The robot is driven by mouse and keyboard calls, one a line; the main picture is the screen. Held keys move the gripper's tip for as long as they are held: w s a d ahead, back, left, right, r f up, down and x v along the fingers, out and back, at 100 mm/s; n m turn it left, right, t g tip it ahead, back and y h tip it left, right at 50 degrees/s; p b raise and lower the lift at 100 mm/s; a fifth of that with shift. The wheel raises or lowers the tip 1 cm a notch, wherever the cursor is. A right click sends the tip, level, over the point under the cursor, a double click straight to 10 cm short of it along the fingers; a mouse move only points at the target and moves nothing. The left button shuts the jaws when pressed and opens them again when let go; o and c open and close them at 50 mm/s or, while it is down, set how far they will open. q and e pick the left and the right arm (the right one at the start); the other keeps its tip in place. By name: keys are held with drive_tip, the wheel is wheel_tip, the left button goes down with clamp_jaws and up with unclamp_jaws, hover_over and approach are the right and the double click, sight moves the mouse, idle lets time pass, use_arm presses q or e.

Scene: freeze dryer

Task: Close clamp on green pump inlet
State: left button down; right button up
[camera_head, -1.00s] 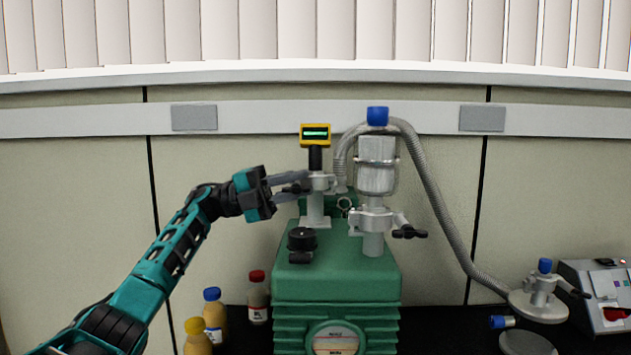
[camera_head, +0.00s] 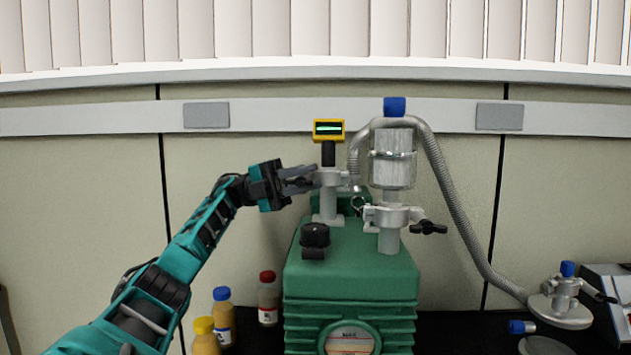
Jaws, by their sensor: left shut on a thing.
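The green pump (camera_head: 352,272) stands on the black bench. On its top left is a metal inlet pipe (camera_head: 327,204) with a silver clamp (camera_head: 332,178) around its joint, below a yellow gauge (camera_head: 328,130). My left gripper (camera_head: 306,180) reaches in from the left at the clamp's height. Its grey fingers are shut on the clamp's black wing nut (camera_head: 298,184), which is mostly hidden between them. Whether the clamp is fully closed is too small to tell. My right gripper is not in view.
A second clamp (camera_head: 390,216) with a black wing nut (camera_head: 428,227) sits under the metal filter (camera_head: 392,160). Several capped bottles (camera_head: 221,315) stand left of the pump.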

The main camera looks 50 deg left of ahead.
use_arm(q)
drive_tip(key=c, duration=1.1)
unclamp_jaws()
